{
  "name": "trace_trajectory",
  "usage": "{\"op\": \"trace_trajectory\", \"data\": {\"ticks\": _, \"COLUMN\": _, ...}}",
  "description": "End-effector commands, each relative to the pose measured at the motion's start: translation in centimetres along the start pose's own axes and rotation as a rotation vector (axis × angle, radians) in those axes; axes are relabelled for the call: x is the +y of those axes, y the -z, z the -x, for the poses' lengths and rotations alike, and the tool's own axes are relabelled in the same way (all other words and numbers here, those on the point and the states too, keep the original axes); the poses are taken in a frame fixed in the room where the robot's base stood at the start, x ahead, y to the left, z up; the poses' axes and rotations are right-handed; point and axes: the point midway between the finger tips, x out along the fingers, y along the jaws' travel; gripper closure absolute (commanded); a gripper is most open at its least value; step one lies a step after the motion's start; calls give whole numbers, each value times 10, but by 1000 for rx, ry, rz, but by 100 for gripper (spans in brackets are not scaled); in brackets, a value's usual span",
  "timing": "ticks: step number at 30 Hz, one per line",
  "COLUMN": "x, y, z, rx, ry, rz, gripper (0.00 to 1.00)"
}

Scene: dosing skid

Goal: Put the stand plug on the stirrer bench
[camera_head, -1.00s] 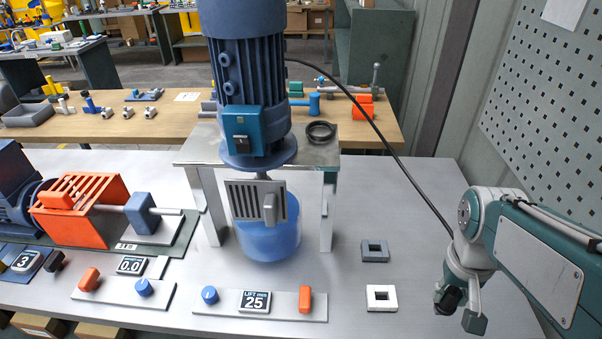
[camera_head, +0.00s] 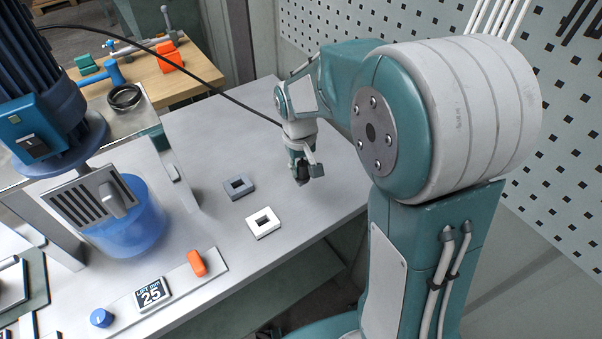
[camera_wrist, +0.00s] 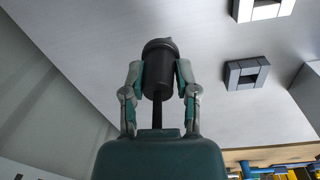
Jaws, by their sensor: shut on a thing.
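The stand plug (camera_wrist: 159,68) is a black cylinder in the wrist view, with a thin dark cable at its near end. My gripper (camera_wrist: 160,82) is shut on it, one finger on each side. In the head view my gripper (camera_head: 303,172) is over the right part of the stirrer bench (camera_head: 215,130), a grey metal top. The dark plug (camera_head: 301,179) shows partly between the fingers there. The gap between plug and bench top is hard to judge. A black cable runs from the upper left toward my gripper.
A grey square socket block (camera_head: 232,188) and a white one (camera_head: 261,231) lie left of my gripper. The stirrer with its blue vessel (camera_head: 125,225) stands farther left. A control strip (camera_head: 217,270) lies in front. Bare bench lies behind my gripper; a perforated wall is at right.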

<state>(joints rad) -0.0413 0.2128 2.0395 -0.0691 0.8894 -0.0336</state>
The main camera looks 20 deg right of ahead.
Motion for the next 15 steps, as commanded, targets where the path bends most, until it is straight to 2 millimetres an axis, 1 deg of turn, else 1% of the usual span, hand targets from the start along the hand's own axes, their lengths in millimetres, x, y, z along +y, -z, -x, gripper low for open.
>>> {"op": "trace_trajectory", "data": {"ticks": 1, "x": 3, "y": 5, "z": -9, "rx": -4, "ry": 1, "rz": -1, "gripper": 100}}
{"op": "trace_trajectory", "data": {"ticks": 3, "x": 5, "y": 12, "z": -16, "rx": -2, "ry": 1, "rz": -1, "gripper": 100}}
{"op": "trace_trajectory", "data": {"ticks": 10, "x": 9, "y": 22, "z": -30, "rx": -1, "ry": 2, "rz": -2, "gripper": 100}}
{"op": "trace_trajectory", "data": {"ticks": 15, "x": 6, "y": 21, "z": -56, "rx": -2, "ry": 1, "rz": -1, "gripper": 100}}
